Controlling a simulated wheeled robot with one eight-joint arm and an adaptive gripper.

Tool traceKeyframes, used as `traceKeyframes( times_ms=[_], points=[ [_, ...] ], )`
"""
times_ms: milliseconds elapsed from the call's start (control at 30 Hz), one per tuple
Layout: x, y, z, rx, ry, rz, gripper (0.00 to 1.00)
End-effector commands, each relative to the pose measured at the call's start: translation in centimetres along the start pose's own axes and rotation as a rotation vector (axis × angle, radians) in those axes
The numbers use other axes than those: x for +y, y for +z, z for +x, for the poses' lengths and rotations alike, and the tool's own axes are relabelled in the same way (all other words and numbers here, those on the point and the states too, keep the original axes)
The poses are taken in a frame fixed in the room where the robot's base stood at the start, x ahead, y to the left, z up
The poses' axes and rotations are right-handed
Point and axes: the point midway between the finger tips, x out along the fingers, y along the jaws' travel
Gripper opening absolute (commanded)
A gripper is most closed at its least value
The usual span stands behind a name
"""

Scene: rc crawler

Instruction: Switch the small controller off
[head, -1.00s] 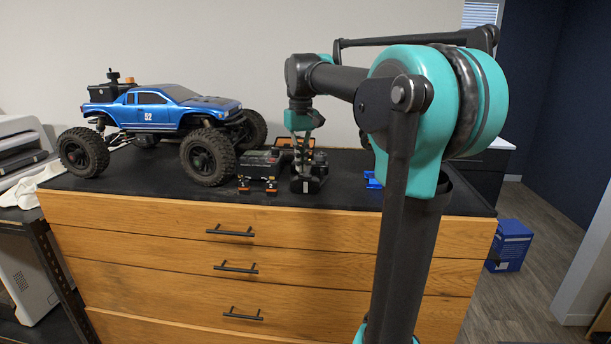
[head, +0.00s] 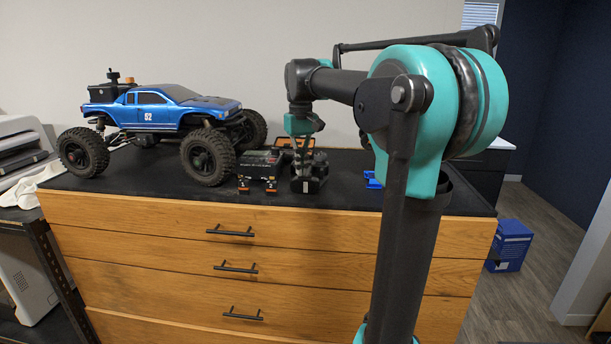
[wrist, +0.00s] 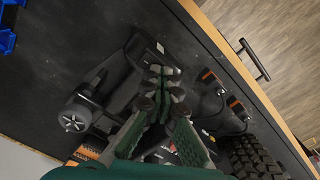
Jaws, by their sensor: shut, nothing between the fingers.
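My gripper (head: 303,150) points down over the tabletop, its fingers shut and empty in the wrist view (wrist: 160,78). Directly under and behind it stands a small black handheld controller (head: 310,178) with a blocky base. In the wrist view its base (wrist: 150,45) lies beyond the fingertips and its round wheel (wrist: 75,120) to their left. The fingers overlap part of it in the picture; I cannot tell whether they touch it. Its switch is not clear to me in either view.
A blue truck (head: 165,110) stands at the left on the dark cabinet top (head: 130,187). A black box (head: 258,165) with orange-tipped leads (head: 271,186) lies between truck and controller. A blue part (head: 373,180) is to the right. A black device (head: 112,88) shows behind the truck.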

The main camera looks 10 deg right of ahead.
Motion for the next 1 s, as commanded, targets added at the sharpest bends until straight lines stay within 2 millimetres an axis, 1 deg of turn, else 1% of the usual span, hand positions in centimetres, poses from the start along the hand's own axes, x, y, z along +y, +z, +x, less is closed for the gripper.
traceKeyframes(
  times_ms=[800,1000],
  points=[
    [0.0,0.0,-5.8,0.0,0.0,0.0,0.0],
    [0.0,0.0,-6.8,0.0,0.0,0.0,0.0]
  ],
)
